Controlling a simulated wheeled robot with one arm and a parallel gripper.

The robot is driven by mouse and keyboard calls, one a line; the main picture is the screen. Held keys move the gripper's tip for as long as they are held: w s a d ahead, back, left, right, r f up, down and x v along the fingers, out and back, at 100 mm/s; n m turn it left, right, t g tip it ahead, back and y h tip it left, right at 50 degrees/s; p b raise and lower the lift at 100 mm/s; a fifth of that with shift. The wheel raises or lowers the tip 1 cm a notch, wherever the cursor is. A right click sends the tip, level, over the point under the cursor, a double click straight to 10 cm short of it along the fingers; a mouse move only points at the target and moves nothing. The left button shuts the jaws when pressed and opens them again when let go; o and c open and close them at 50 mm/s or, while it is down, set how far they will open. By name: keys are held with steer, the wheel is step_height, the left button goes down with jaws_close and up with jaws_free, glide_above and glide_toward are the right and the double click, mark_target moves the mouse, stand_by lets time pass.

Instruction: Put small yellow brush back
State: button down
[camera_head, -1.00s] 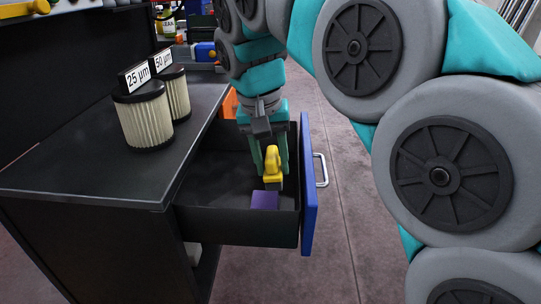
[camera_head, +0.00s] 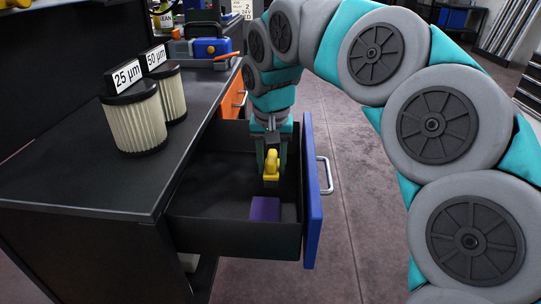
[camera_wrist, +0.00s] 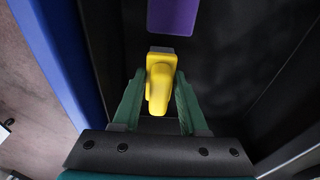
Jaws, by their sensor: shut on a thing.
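The small yellow brush (camera_head: 271,164) is between the fingers of my gripper (camera_head: 272,158), inside the open drawer. In the wrist view the yellow brush (camera_wrist: 160,82) sits between the two green fingers of my gripper (camera_wrist: 160,92), which is shut on it, its grey end pointing away from my wrist. The open drawer (camera_head: 235,235) has a black interior and a blue front. A purple block (camera_head: 265,209) lies on the drawer floor nearer the camera than the brush; it also shows in the wrist view (camera_wrist: 173,16). Whether the brush touches the floor is unclear.
Two pleated filters, labelled 25 µm (camera_head: 136,120) and 50 µm (camera_head: 172,95), stand on the black bench top (camera_head: 75,180). The blue drawer front (camera_head: 313,200) with its handle stands right of my gripper. The drawer's left part is clear.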

steer(key=w, duration=0.5)
steer(key=w+p, duration=0.1)
steer(key=w, duration=0.2)
steer(key=shift+w+a+f, duration=0.35)
steer(key=shift+w+f, duration=0.15)
steer(key=shift+w, duration=0.15)
steer(key=shift+f+p, duration=0.4)
steer(key=shift+f, duration=1.3)
steer(key=shift+f, duration=0.15)
steer(key=shift+c, duration=2.2)
jaws_free()
step_height(320, 180, up, 12)
steer(key=s, duration=0.1)
steer(key=shift+s, duration=0.25)
